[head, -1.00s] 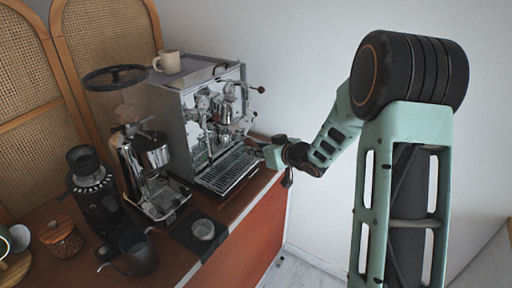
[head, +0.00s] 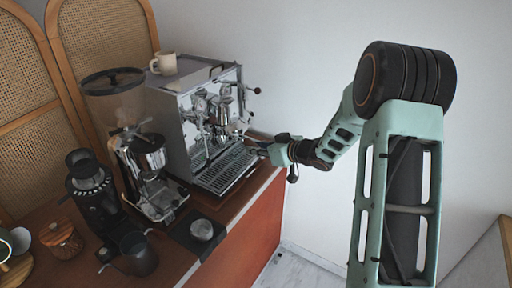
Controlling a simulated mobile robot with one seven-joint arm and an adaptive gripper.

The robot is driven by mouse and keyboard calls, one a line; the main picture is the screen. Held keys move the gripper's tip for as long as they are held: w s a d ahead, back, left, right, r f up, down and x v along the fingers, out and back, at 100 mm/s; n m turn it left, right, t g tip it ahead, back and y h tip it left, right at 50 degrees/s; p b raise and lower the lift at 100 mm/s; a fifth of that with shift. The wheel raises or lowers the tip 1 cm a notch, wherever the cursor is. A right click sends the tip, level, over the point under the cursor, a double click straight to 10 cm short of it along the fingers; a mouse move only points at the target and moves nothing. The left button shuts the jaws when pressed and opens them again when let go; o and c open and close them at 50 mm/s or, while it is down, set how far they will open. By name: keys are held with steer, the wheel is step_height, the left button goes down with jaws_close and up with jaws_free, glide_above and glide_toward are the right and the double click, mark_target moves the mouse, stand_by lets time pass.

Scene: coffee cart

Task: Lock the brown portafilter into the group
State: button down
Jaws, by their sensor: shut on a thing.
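The espresso machine (head: 180,135) stands on the cart, with its chrome group (head: 222,112) on the front above the drip tray (head: 226,172). My gripper (head: 262,146) is at the machine's front right, beside the drip tray and lower than the group. It is shut on a thin, dark piece that points toward the machine, which looks like the handle of the brown portafilter (head: 248,139). The portafilter's basket is too small and cluttered to make out against the chrome. I cannot tell whether it touches the group.
A grinder (head: 150,160) stands left of the machine, with a black grinder (head: 92,190) further left. A dark pitcher (head: 138,254) and a tamper mat (head: 183,236) are in front. A cup (head: 163,63) sits on top.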

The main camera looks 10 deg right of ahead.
steer(key=shift+w+d+y, duration=0.25)
steer(key=shift+w+y, duration=0.05)
steer(key=shift+w+d+n+g, duration=0.2)
steer(key=shift+d+n+g, duration=0.15)
steer(key=shift+n, duration=0.25)
steer(key=shift+y, duration=0.3)
steer(key=shift+w+d+n+g+y, duration=0.45)
steer(key=shift+w+n+g, duration=0.1)
steer(key=shift+n, duration=0.15)
steer(key=shift+w+d+r+n+g+y, duration=0.1)
steer(key=shift+w+d+n+g+y, duration=0.35)
steer(key=shift+w+n+g, duration=0.2)
steer(key=shift+s, duration=0.1)
